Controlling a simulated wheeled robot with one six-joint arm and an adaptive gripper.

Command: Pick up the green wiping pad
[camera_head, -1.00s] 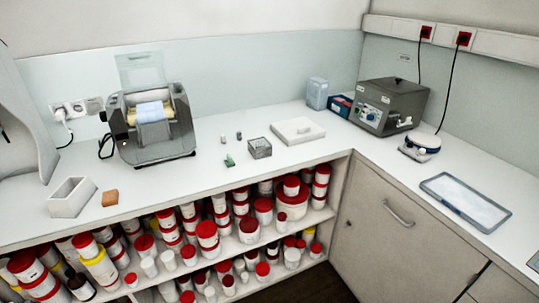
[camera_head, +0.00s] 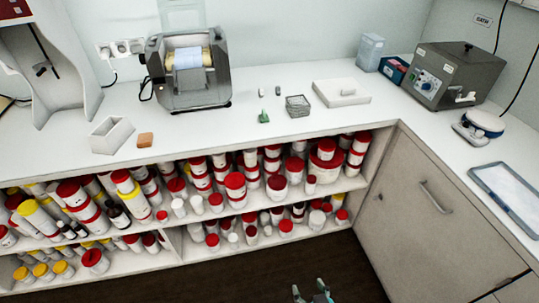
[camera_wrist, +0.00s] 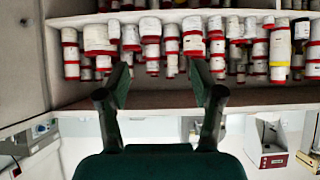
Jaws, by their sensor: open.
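The green wiping pad (camera_head: 263,117) is a small green piece on the white counter, near its front edge and just left of a small grey mesh box (camera_head: 298,105). My gripper (camera_head: 312,292) shows at the bottom edge of the head view, low over the dark floor and well apart from the pad. In the wrist view my gripper (camera_wrist: 160,82) has its two dark fingers spread with nothing between them. I cannot make out the pad in the wrist view, which appears upside down.
Below the counter, an open shelf holds many red-lidded jars (camera_head: 235,186). A white open box (camera_head: 111,135) and an orange-brown block (camera_head: 145,140) stand left on the counter. A roller machine (camera_head: 188,75) is behind them. A grey cabinet (camera_head: 440,205) closes off the right side.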

